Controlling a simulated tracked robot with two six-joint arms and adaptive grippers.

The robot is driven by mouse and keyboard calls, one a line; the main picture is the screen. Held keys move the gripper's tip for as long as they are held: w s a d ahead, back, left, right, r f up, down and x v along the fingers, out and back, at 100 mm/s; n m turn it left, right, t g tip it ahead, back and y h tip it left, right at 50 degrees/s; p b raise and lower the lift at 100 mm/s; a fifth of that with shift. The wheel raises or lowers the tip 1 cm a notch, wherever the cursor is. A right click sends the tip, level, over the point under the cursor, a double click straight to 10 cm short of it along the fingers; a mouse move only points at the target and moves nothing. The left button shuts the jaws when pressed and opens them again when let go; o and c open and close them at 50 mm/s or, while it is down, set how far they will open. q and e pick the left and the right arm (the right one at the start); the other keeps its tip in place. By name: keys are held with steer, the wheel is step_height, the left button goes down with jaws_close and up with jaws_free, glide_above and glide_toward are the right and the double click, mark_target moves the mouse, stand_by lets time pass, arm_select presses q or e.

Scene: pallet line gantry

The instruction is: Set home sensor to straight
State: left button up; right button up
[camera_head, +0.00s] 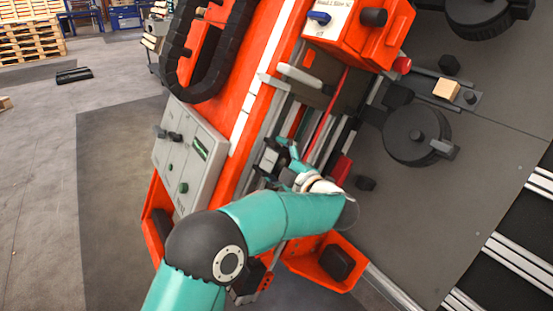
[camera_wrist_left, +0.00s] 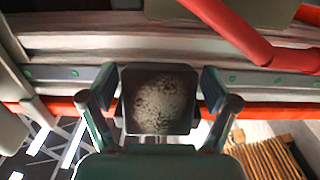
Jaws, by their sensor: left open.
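My left gripper (camera_head: 272,166) reaches into the orange gantry frame, beside the grey rails. In the left wrist view its two fingers (camera_wrist_left: 158,88) stand apart, one on each side of a dark square block (camera_wrist_left: 129,103) with a round, speckled grey face. The block may be the home sensor; no label on it can be read. It looks roughly square to the rail behind it. I cannot tell whether the fingers touch it. My right gripper is not in view.
A grey control box (camera_head: 190,155) with knobs is fixed on the orange frame, left of my arm. An orange box with a blue switch (camera_head: 319,17) sits above. A round black disc (camera_head: 415,134) lies on the grey deck to the right. Open floor lies at left.

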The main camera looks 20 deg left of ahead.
arm_select(q)
steer(key=c, duration=1.2)
steer(key=shift+o, duration=0.2)
steer(key=shift+s+d+m+t+h+p, duration=0.15)
steer(key=shift+m+t+h, duration=0.25)
steer(key=shift+h, duration=0.25)
steer(key=shift+s+m+t+h+p, duration=0.15)
steer(key=shift+m+t+h, duration=0.15)
steer(key=shift+m+h, duration=0.3)
steer(key=shift+d+m+t+h+p, duration=0.2)
steer(key=shift+m+t+h+p, duration=0.3)
steer(key=shift+h, duration=0.75)
steer(key=shift+d+f+m+h, duration=0.2)
steer(key=shift+f+m+h, duration=0.1)
steer(key=shift+h, duration=0.1)
steer(key=shift+s, duration=0.1)
steer(key=o, duration=0.9)
steer(key=shift+o, duration=1.3)
steer(key=shift+r, duration=0.1)
